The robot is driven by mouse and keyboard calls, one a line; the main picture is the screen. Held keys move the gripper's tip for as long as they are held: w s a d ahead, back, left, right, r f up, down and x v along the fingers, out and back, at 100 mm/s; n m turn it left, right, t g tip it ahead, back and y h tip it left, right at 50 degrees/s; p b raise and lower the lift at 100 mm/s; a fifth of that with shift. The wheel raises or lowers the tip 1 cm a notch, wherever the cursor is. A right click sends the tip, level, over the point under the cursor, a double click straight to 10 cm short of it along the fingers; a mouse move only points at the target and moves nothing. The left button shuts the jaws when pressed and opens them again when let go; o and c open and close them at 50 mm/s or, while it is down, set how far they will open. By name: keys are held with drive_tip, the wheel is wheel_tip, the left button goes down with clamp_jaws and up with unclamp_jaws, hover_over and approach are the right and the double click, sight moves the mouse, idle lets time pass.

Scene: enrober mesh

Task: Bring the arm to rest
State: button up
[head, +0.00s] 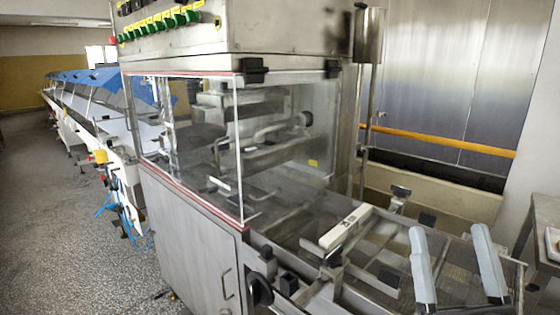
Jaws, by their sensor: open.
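My gripper and arm do not show in the head view. The enrober (195,235), a steel machine with a clear guard (190,135), fills the middle. Its wire mesh bed (455,270) runs out at the lower right. Two pale blue-grey elongated pieces (420,265) stand over the mesh, apart from each other. A white bar (345,228) lies across the near end of the bed beside the guard.
A tray (548,245) on a surface is cut off at the right edge. A yellow rail (440,142) runs along the steel wall behind. A long blue-covered line (90,85) recedes at left. The speckled floor (50,220) at left is clear.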

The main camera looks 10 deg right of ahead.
drive_tip(key=s+a+f+n+g+y, duration=0.2)
drive_tip(key=s+a+f+g+y, duration=0.15)
drive_tip(key=s+f, duration=0.4)
drive_tip(key=s+a+f+n+g+y, duration=0.2)
drive_tip(key=s+a+f+g, duration=0.15)
drive_tip(key=f, duration=0.65)
drive_tip(key=s+a+f+m+g, duration=0.1)
drive_tip(key=s+f, duration=0.3)
drive_tip(key=s, duration=0.4)
drive_tip(key=s+a+f+g, duration=0.2)
drive_tip(key=s+f+g, duration=0.2)
drive_tip(key=s, duration=0.4)
drive_tip(key=shift+s+a+f+m+h, duration=0.25)
drive_tip(key=shift+f+m+h, duration=0.15)
drive_tip(key=shift+f, duration=0.4)
